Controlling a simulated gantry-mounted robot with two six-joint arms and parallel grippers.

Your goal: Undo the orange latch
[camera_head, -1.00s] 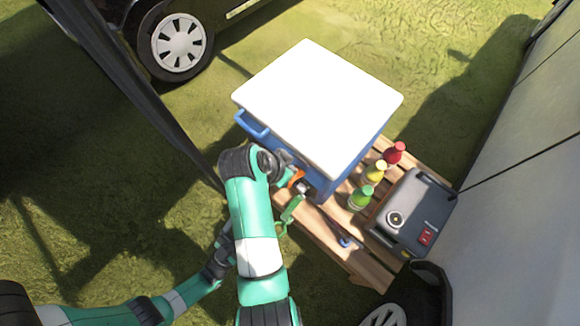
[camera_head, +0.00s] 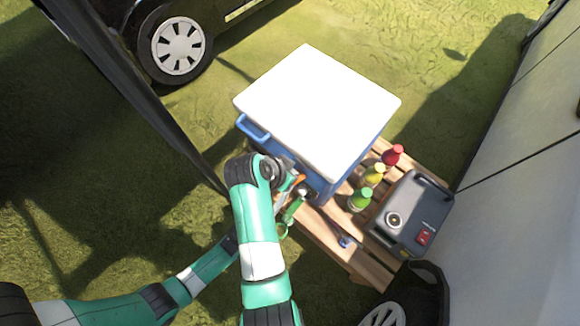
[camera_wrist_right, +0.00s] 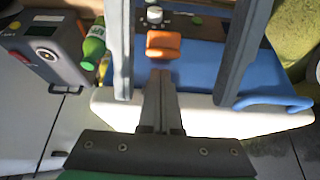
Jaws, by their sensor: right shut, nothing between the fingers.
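The orange latch (camera_wrist_right: 163,45) sits on the side of a blue cooler (camera_wrist_right: 200,75) with a white lid (camera_head: 318,110). In the head view only a bit of the latch (camera_head: 300,178) shows beside my right gripper (camera_head: 291,182). In the right wrist view my right gripper (camera_wrist_right: 160,78) is shut and empty. My left arm comes in from the left and passes behind my right arm, so the left gripper is hidden.
The cooler stands on a slatted wooden pallet (camera_head: 365,268). A blue handle (camera_head: 254,128) sticks out from its side. Green (camera_head: 361,199), yellow (camera_head: 373,175) and red (camera_head: 393,155) bottles and a grey box (camera_head: 412,214) stand beside it. A green tool (camera_head: 293,210) lies near the arm.

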